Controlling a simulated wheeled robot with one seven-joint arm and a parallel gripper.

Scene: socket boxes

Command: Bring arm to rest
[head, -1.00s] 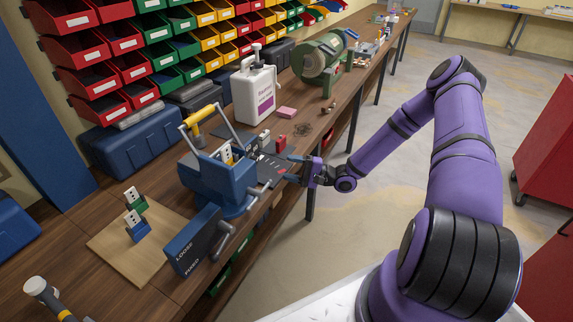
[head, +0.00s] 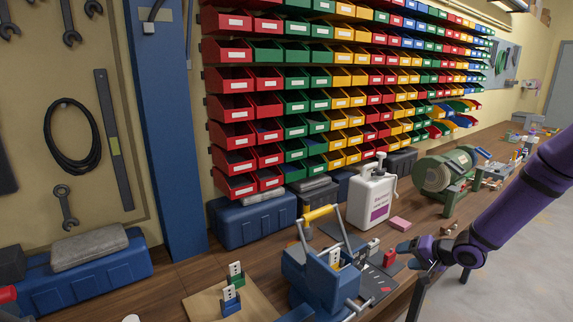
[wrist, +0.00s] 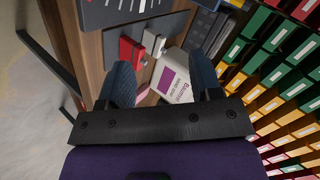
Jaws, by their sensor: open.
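My purple arm reaches in from the right in the head view. My gripper (head: 412,249) is at its end, over the front part of the bench, just right of a small red block (head: 389,258). In the wrist view my gripper (wrist: 162,80) has its two blue fingers apart with nothing held between them. Beyond the fingers show the red block (wrist: 130,52), a grey piece beside it and the white bottle (wrist: 176,85).
The white bottle (head: 370,197), a pink block (head: 401,223) and a green machine (head: 443,178) stand behind. Coloured bins (head: 330,95) cover the wall. Open floor lies right.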

